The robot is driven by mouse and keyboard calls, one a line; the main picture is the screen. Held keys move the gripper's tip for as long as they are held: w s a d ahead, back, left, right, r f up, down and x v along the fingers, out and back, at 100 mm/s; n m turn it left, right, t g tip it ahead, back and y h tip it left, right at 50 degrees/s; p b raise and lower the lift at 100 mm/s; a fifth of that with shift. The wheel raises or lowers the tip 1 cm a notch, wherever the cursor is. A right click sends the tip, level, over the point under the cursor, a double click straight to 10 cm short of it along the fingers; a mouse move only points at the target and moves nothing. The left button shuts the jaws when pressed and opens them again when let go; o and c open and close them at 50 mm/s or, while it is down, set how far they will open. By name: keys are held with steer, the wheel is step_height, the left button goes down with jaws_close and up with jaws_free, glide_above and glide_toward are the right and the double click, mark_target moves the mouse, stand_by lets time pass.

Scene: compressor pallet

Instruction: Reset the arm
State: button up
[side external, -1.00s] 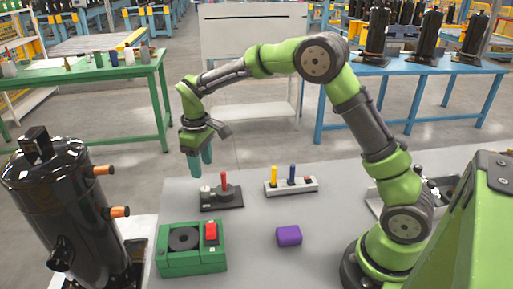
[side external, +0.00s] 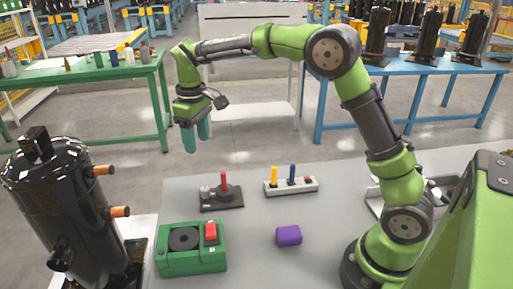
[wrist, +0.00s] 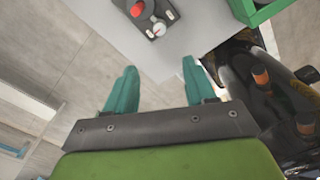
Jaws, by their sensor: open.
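My gripper (side external: 196,136) hangs in the air above the far left part of the grey table, with its teal fingers pointing down. In the wrist view its two fingers (wrist: 155,90) are spread apart with nothing between them. A dark fixture (side external: 222,198) with a red peg (side external: 224,181) and a light knob stands on the table below the gripper. The fixture also shows at the top of the wrist view (wrist: 157,22), beyond the fingertips and apart from them.
On the grey table (side external: 335,200) are a green box with a red switch (side external: 192,262), a purple block (side external: 289,235) and a pale rack with coloured pegs (side external: 291,187). A tall black compressor (side external: 65,210) stands at the left. A green table (side external: 95,90) and blue table (side external: 420,66) stand behind.

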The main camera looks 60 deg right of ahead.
steer(key=s+r+m+t+y, duration=0.1)
steer(key=s+r+m+t, duration=0.1)
steer(key=s, duration=1)
steer(key=s+r+m+t+y, duration=0.1)
steer(key=s+r+m+t, duration=0.2)
steer(key=s, duration=1)
steer(key=shift+s+d+m+t, duration=0.2)
steer(key=shift+d+m+t, duration=0.1)
steer(key=shift+m+t, duration=0.6)
